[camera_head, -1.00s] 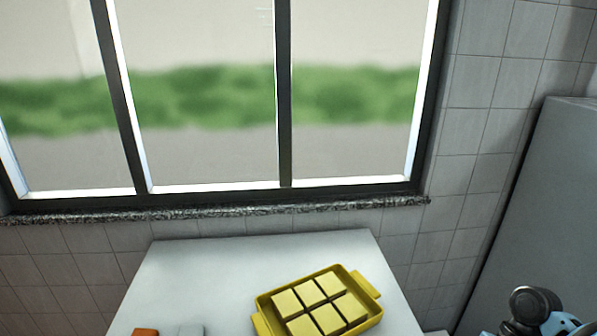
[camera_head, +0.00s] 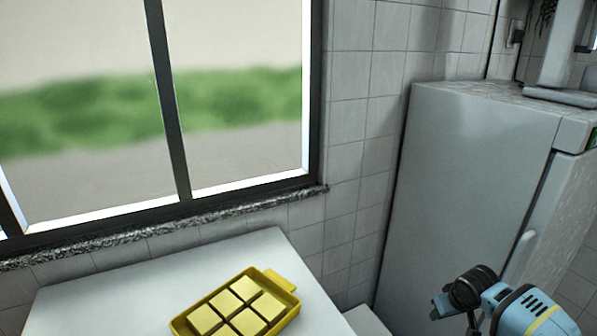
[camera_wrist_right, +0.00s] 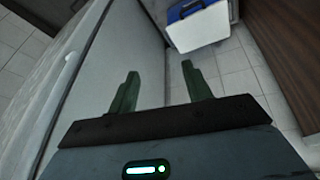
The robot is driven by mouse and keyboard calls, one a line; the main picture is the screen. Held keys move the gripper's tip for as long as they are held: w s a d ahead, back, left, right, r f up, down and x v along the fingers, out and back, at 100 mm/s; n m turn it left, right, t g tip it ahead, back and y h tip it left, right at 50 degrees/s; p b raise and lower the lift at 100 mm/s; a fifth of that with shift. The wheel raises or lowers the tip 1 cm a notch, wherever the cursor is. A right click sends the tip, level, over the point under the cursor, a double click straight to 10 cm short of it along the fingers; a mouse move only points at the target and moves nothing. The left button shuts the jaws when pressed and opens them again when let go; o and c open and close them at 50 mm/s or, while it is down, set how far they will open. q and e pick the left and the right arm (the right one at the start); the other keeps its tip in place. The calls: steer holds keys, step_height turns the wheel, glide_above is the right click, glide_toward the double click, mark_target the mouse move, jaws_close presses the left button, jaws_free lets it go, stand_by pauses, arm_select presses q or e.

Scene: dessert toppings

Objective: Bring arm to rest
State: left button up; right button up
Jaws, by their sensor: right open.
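My right arm (camera_head: 525,308) shows at the lower right of the head view, in front of the fridge; its fingertips are not visible there. In the right wrist view my right gripper (camera_wrist_right: 160,82) has its two green fingers apart with nothing between them. It points past the fridge side toward the tiled floor. My left gripper is in neither current view.
A yellow tray (camera_head: 290,308) with several pale yellow square pieces (camera_head: 246,288) sits on a white table (camera_head: 90,298) below the window. A grey-white fridge (camera_head: 455,190) stands at the right. A blue and white box (camera_wrist_right: 200,28) stands on the floor.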

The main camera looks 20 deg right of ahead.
steer(key=w+d+r+n+t+h, duration=0.2)
steer(key=w+r+n+t+h, duration=0.1)
steer(key=w+r+n+t, duration=0.8)
steer(key=s+a+f+m+g+y, duration=0.1)
steer(key=s+a+f+g+y, duration=0.1)
steer(key=s+a+f, duration=0.65)
steer(key=s+a+f+m+g+y, duration=0.1)
steer(key=s+a+f+g+y, duration=0.15)
steer(key=s+a+f, duration=0.65)
steer(key=s+a+f+m+y, duration=0.1)
steer(key=s+a+m, duration=0.1)
steer(key=s+a, duration=0.5)
steer(key=s+a+f+m+g+y, duration=0.1)
steer(key=s+a, duration=0.7)
steer(key=a, duration=0.8)
steer(key=shift+s+a+f+m+y+p, duration=0.2)
steer(key=shift+s+f+m+y+p, duration=0.1)
steer(key=shift+f+m+y+p, duration=0.25)
